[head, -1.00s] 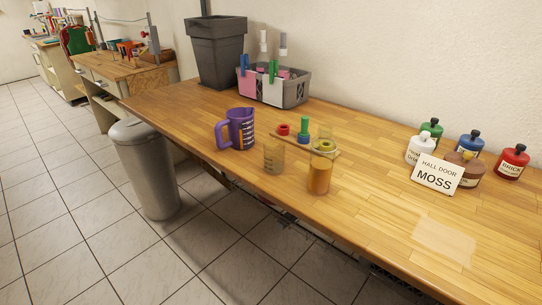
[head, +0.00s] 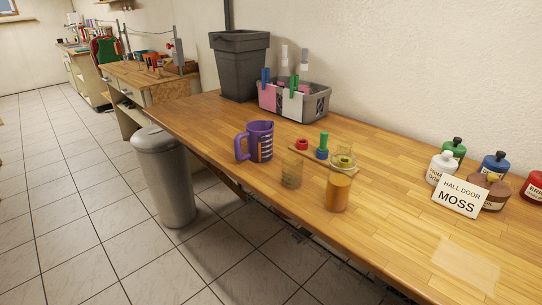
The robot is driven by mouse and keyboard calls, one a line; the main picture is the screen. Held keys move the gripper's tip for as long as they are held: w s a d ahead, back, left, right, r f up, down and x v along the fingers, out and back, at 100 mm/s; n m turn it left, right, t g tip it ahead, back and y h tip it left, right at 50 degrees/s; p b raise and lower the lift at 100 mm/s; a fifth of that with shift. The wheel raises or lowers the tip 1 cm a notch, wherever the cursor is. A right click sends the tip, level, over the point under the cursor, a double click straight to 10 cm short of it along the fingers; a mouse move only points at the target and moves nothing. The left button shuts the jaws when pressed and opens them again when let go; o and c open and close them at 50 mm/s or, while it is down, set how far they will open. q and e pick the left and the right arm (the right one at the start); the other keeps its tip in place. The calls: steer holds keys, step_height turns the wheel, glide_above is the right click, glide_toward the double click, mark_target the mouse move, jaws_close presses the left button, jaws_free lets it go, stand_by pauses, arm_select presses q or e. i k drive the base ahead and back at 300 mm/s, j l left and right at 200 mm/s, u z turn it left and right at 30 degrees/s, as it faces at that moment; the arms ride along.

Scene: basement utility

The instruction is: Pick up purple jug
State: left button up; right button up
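A purple jug (head: 257,142) stands upright on the wooden workbench, near its front edge and left of the middle. Its handle points to the left, and pale measuring marks show on its right side. Neither of my grippers is in the head view, and nothing touches the jug.
Right of the jug on the workbench (head: 390,205) stand a clear beaker (head: 291,173), an amber-filled jar (head: 338,192) and a small board with coloured pieces. Behind are a grey crate (head: 318,103) and a dark bin (head: 240,68). A metal trash can (head: 165,180) stands on the floor. Paint bottles and a sign (head: 458,198) are right.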

mark_target(259, 134)
steer(key=j+z, duration=0.1)
steer(key=z, duration=0.25)
steer(key=i+j+z, duration=0.1)
steer(key=z, duration=0.25)
steer(key=j+z, duration=0.4)
steer(key=j, duration=0.5)
steer(key=j+z, duration=0.15)
steer(key=j, duration=0.7)
